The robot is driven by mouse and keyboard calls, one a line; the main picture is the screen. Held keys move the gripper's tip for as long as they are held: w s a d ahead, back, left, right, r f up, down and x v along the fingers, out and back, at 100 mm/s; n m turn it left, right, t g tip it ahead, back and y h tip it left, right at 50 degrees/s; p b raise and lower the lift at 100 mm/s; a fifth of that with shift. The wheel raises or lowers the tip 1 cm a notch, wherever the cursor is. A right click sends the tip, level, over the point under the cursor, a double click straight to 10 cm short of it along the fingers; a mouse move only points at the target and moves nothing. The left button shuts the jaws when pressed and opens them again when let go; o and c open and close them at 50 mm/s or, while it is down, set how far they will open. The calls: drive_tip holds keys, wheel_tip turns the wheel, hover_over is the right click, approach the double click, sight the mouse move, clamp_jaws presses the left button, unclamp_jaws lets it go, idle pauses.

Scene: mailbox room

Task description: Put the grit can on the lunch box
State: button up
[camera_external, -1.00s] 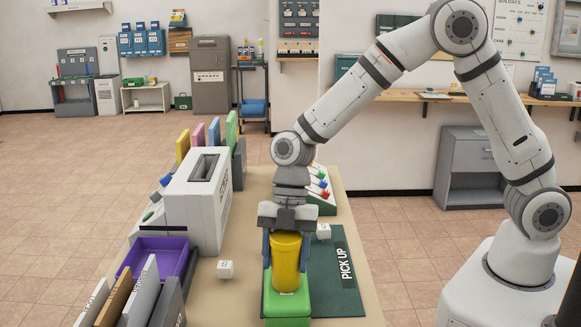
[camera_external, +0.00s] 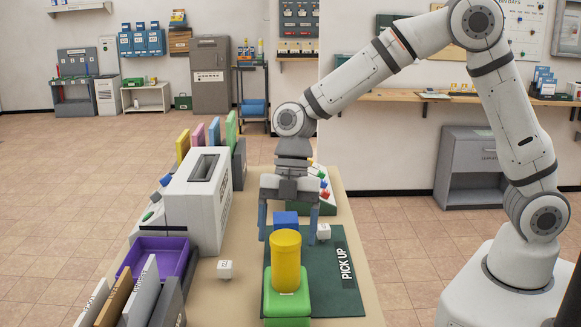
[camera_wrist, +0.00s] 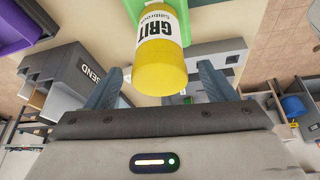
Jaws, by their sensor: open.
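The yellow grit can (camera_external: 286,262) stands upright on the green lunch box (camera_external: 287,305) near the front of the table. In the wrist view the grit can (camera_wrist: 160,62) shows its GRIT label, with part of the green lunch box (camera_wrist: 232,50) behind it. My gripper (camera_external: 289,225) is open and empty, behind the can in the external view and apart from it. Its two fingers (camera_wrist: 160,90) show at either side of the can in the wrist view.
A blue block-like item (camera_external: 285,219) stands behind the can, between my fingers in the picture. A dark green PICK UP mat (camera_external: 335,285) lies under the lunch box.

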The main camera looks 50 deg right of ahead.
drive_tip(key=v, duration=0.6)
drive_tip(key=shift+r+b, duration=0.35)
drive_tip(key=shift+w+d, duration=0.1)
drive_tip(key=shift+d, duration=0.05)
drive_tip(key=s+d+r+m+t+h, duration=0.1)
drive_tip(key=s+d+r+m+t, duration=0.1)
drive_tip(key=d+m, duration=0.6)
drive_tip(key=s+d+r+m+t, duration=0.25)
drive_tip(key=d+m, duration=0.25)
drive_tip(key=d, duration=0.7)
drive_tip(key=s+d+f+m+t+h, duration=0.1)
drive_tip(key=s+d+f+m+h, duration=0.1)
drive_tip(key=s+d+m, duration=0.8)
drive_tip(key=d+m, duration=0.2)
drive_tip(key=d, duration=0.1)
drive_tip(key=shift+h, duration=0.4)
